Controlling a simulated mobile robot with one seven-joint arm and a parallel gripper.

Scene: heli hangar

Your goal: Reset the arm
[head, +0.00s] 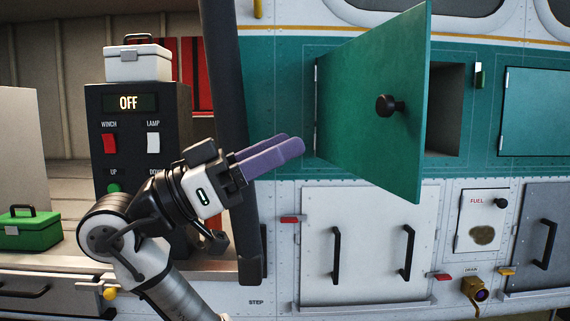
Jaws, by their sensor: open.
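My gripper (285,148) is in the middle of the head view, at the end of my white and grey arm. Its two purple fingers point to the right and slightly up. They appear close together from this side angle, with nothing seen between them. The gripper is in front of the dark vertical post and the teal helicopter side. The fingertips are left of an open teal door (371,110) with a black round knob (388,105), and look apart from it.
A dark control box (171,124) reading OFF stands behind my arm, with a white case (138,62) on top. A green case (28,230) sits at far left. White doors (369,246) with black handles and a fuel panel (483,221) are lower right.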

